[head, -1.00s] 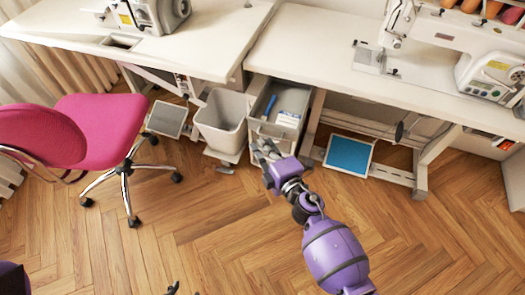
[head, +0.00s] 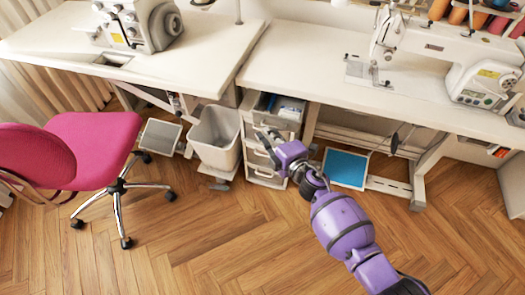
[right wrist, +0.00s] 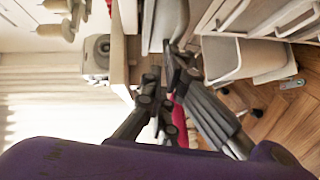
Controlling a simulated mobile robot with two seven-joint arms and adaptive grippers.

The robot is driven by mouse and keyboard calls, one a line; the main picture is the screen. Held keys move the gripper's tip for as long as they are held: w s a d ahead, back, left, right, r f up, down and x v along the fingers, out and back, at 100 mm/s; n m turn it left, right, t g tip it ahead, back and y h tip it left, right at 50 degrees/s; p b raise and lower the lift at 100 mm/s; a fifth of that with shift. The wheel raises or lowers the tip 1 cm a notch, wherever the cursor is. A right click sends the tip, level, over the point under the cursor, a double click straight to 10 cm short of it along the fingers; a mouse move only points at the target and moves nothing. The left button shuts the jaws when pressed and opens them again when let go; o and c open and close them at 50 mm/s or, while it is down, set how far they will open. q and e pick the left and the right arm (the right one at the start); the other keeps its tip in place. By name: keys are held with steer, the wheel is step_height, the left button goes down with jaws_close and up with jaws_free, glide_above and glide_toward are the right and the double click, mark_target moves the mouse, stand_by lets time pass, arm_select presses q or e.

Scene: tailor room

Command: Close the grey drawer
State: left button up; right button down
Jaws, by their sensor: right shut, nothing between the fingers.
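The grey drawer (head: 285,123) is the top one of a small drawer unit under the right table. It stands partly out, and some of its contents show below the table edge. My right gripper (head: 264,136) is at the drawer's front, fingers shut and empty. Whether the fingers touch the front cannot be told. In the right wrist view the gripper's dark fingers (right wrist: 168,82) are close together. My left gripper is not in view.
A grey bin (head: 214,154) stands just left of the drawer unit. Lower drawers (head: 265,178) are shut. A pink chair (head: 92,150) stands to the left, and a blue-topped pedal (head: 345,167) lies to the right. The wooden floor in front is clear.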

mark_target(278, 111)
steer(key=w+d+b, duration=0.1)
steer(key=w, duration=0.2)
steer(key=w+d+b, duration=0.1)
steer(key=w, duration=0.2)
steer(key=w+d+b, duration=0.1)
steer(key=w, duration=0.2)
steer(key=shift+w+d+f+b, duration=0.1)
steer(key=shift+w+f+b, duration=0.1)
steer(key=shift+w+b, duration=0.15)
steer(key=shift+w+d, duration=0.2)
steer(key=shift+w, duration=0.4)
steer(key=shift+w+r, duration=0.15)
steer(key=shift+r, duration=0.15)
steer(key=shift+d+r, duration=0.1)
